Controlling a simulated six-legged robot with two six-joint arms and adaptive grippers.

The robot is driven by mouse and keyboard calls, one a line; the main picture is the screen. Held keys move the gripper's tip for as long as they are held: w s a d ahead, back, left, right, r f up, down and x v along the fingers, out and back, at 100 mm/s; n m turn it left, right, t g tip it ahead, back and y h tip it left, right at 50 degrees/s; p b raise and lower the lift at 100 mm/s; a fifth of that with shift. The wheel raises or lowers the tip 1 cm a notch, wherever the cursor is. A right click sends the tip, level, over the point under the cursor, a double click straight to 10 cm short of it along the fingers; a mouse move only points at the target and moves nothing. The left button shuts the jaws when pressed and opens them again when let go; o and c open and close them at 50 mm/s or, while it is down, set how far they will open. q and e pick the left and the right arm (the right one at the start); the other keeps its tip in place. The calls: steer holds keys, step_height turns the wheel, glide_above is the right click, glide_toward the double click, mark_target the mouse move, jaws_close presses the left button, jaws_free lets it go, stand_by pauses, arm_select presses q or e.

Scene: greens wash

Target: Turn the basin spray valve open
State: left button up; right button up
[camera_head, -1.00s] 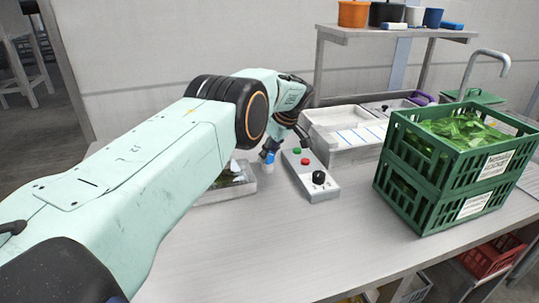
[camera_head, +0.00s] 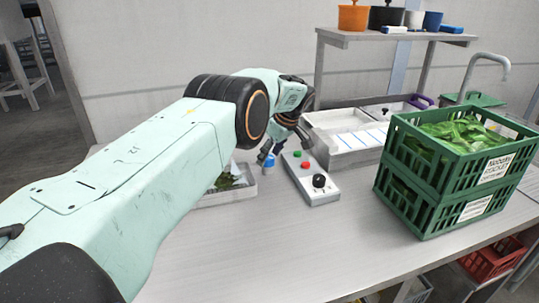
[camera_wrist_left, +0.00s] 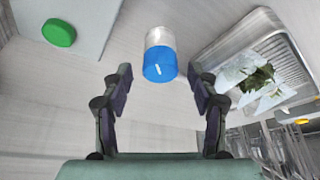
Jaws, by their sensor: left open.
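A grey control box (camera_head: 311,178) lies on the table with a green button (camera_head: 297,154), a red button (camera_head: 305,165) and a black knob (camera_head: 319,181). I cannot tell whether this knob is the basin spray valve. A small black fitting (camera_head: 385,111) shows in the metal basin (camera_head: 345,160). My left gripper (camera_head: 269,150) is open and empty, left of the box. In the left wrist view, a white container with a blue cap (camera_wrist_left: 160,66) stands just ahead, between the line of the two fingers (camera_wrist_left: 160,78). The green button (camera_wrist_left: 59,33) shows at upper left. My right gripper is out of view.
A tray with leaves (camera_head: 240,190) lies left of the blue-capped container; it also shows in the left wrist view (camera_wrist_left: 232,50). Stacked green crates of greens (camera_head: 400,208) stand at right. A shelf (camera_head: 390,36) stands behind. The front tabletop is clear.

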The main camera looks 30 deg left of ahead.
arm_select(q)
steer(key=v, duration=1.1)
steer(key=shift+r, duration=0.2)
steer(key=shift+d, duration=0.15)
